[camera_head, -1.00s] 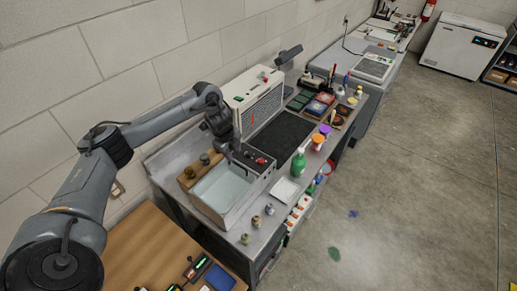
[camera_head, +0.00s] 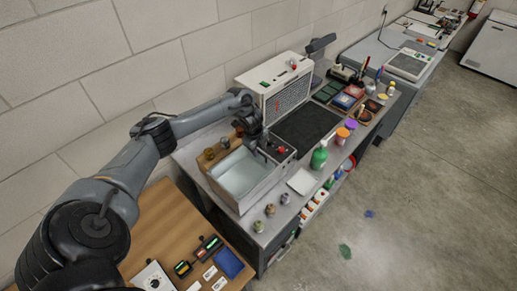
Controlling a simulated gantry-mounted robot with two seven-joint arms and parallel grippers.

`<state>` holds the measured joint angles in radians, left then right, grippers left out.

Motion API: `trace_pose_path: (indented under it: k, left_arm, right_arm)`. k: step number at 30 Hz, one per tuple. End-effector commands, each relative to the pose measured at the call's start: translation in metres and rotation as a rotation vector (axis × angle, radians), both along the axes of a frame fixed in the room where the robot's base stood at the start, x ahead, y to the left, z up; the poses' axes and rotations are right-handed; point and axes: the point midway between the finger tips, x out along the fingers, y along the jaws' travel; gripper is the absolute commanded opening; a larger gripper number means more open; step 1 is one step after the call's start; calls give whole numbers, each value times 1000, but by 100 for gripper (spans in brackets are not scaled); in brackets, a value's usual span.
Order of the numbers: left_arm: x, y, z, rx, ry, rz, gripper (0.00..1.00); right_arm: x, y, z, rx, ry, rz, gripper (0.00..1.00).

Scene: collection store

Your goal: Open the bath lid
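The bath (camera_head: 243,205) is a pale metal box on the steel bench, with a flat blue-grey top surface (camera_head: 238,174). I cannot tell whether that surface is a shut lid or the liquid inside. A dark control panel (camera_head: 283,152) with a red knob sits at its far right end. My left gripper (camera_head: 258,150) points down at the bath's far end, beside the control panel. Its dark fingers are small and partly merge with the panel, so their opening and any contact are unclear. My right gripper is not in view.
A white vented unit (camera_head: 284,88) stands behind the bath. Brown pots stand behind the bath. A wooden table (camera_head: 163,222) with small devices is nearer.

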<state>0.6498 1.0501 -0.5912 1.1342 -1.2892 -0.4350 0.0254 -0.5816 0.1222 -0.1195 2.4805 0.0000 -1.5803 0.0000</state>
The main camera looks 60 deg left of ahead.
Motion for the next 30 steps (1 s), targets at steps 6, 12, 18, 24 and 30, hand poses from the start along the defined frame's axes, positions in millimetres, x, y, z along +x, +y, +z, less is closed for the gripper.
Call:
trace_pose_path:
  k: [6, 12, 18, 24, 30]
  left_arm:
    - [1, 0, -4, 1, -1, 0, 37]
    - [1, 0, -4, 1, -1, 0, 29]
    - [1, 0, -4, 0, 0, 0, 0]
    - [1, 0, -3, 0, 0, 0, 0]
    - [1, 0, -3, 0, 0, 0, 0]
  right_arm:
    - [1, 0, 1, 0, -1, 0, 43]
    - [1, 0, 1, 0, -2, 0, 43]
    - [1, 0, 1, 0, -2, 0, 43]
    - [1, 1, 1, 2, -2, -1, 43]
    - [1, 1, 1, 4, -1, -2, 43]
